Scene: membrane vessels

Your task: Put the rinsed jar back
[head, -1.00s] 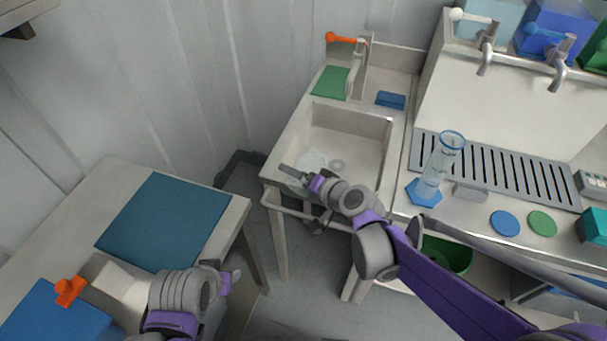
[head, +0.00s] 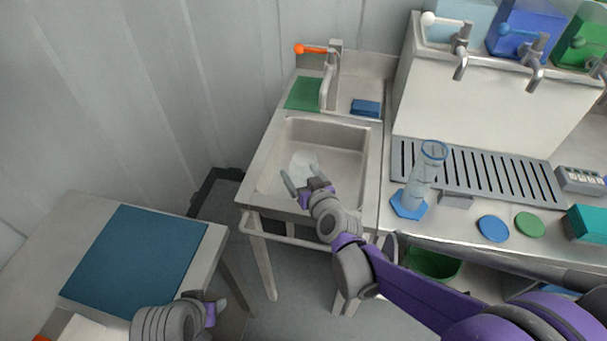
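A clear, pale glass-like thing (head: 304,163), perhaps the jar, lies in the sink basin (head: 345,165). Its outline is faint, and I cannot tell whether it is upright. My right gripper (head: 302,178) is over the front of the basin, just before this clear thing. Its two fingers are spread apart with nothing visibly held between them. My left gripper (head: 217,308) is low at the front edge of the left table, far from the sink. Its fingers are mostly hidden, so its opening does not show.
A tall clear cylinder on a blue base (head: 408,204) stands on the right counter beside a slotted grate (head: 480,168). Blue (head: 494,228) and green (head: 530,224) discs lie nearby. The left table's teal mat (head: 135,260) is bare.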

